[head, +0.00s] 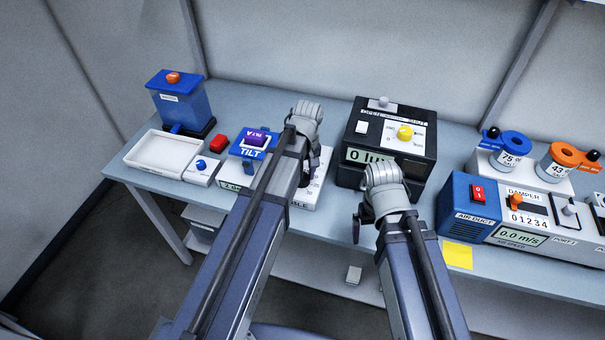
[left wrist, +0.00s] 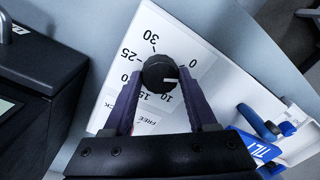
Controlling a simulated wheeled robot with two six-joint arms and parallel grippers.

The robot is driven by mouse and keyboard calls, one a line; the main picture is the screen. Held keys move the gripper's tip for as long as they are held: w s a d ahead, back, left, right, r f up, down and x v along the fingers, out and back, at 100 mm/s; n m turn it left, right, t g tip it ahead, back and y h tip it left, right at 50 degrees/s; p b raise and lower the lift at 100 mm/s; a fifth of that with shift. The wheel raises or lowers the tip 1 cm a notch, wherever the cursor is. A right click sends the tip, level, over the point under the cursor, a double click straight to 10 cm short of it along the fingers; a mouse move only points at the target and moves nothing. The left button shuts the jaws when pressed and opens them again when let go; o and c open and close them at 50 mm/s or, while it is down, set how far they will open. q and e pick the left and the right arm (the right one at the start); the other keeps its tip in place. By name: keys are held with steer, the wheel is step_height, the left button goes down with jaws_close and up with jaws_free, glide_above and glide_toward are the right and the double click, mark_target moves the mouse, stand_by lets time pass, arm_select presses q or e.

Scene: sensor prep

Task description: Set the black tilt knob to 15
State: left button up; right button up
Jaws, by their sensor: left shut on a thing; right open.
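The black tilt knob (left wrist: 160,72) shows in the left wrist view on a white panel (left wrist: 200,60) with a printed number dial. Its white pointer line points right, between the 0 and the 10 marks. The 15 mark (left wrist: 147,97) is below the knob, left of the 10. My left gripper (left wrist: 161,80) has its purple fingers on both sides of the knob and is shut on it. In the head view my left arm hides the knob. The blue TILT unit (head: 249,152) stands left of that arm. My right gripper (head: 364,214) is open and empty in front of the table edge.
The air duct unit (head: 470,205) is farther right. A white tray (head: 143,168), red button (head: 219,144) and blue dispenser (head: 182,103) stand left. A yellow note (head: 457,254) lies at the front edge.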

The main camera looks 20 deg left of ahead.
arm_select(q)
steer(key=m, duration=0.5)
steer(key=shift+s+m, duration=0.1)
steer(key=shift+m, duration=0.2)
steer(key=m, duration=0.6)
steer(key=shift+t, duration=0.3)
steer(key=m, duration=0.5)
steer(key=shift+m, duration=0.4)
steer(key=m, duration=0.5)
steer(key=shift+m, duration=0.4)
steer(key=shift+t, duration=0.3)
steer(key=o, duration=1.4)
steer(key=shift+c, duration=0.2)
steer(key=shift+r, duration=0.15)
